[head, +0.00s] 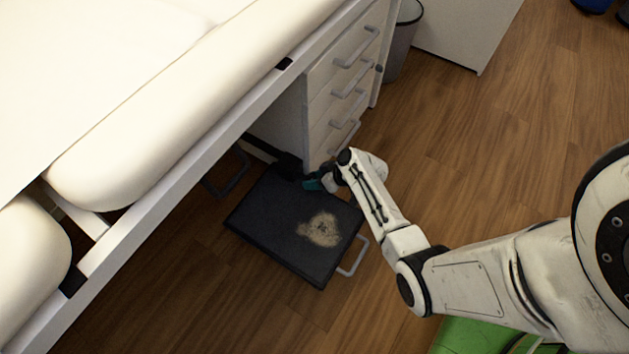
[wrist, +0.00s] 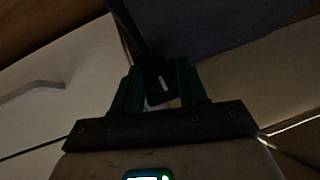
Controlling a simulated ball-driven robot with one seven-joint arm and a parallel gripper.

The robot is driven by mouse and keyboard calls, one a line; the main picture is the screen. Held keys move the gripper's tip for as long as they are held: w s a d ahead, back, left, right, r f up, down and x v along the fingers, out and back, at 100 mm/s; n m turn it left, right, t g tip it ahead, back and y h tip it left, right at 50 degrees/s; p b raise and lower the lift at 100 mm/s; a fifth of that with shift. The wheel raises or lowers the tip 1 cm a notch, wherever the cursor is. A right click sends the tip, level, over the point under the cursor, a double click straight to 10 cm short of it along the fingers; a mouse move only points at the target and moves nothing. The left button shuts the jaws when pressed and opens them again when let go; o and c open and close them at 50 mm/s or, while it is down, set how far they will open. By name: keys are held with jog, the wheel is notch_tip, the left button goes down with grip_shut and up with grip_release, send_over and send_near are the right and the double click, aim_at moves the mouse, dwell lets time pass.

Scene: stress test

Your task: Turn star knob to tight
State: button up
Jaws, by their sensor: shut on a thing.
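The star knob (wrist: 158,88) is a dark piece with a small white mark, between the two teal fingers of my gripper (wrist: 159,87) in the wrist view. My gripper is shut on it. The view is dim, so the knob's lobes and any tight marking cannot be made out. In the head view my gripper (head: 315,184) is low beside the drawer unit, at the far edge of a black platform. My wrist and the dark parts there hide the knob in that view.
The black platform (head: 268,225) has a pale worn patch and a grey handle (head: 354,257). A white drawer unit (head: 318,125) with grey handles stands just behind my gripper. A cream padded bed (head: 190,100) overhangs at left. A bin (head: 402,42) stands behind.

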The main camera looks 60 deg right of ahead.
jog(key=shift+y, duration=0.5)
jog(key=shift+m, duration=0.3)
jog(key=o, duration=1.1)
jog(key=shift+d, duration=0.1)
jog(key=shift+c, duration=0.2)
jog(key=p+v, duration=0.4)
jog(key=v, duration=0.6)
jog(key=shift+s+r, duration=0.25)
jog(key=shift+s, duration=0.05)
jog(key=shift+d, duration=0.1)
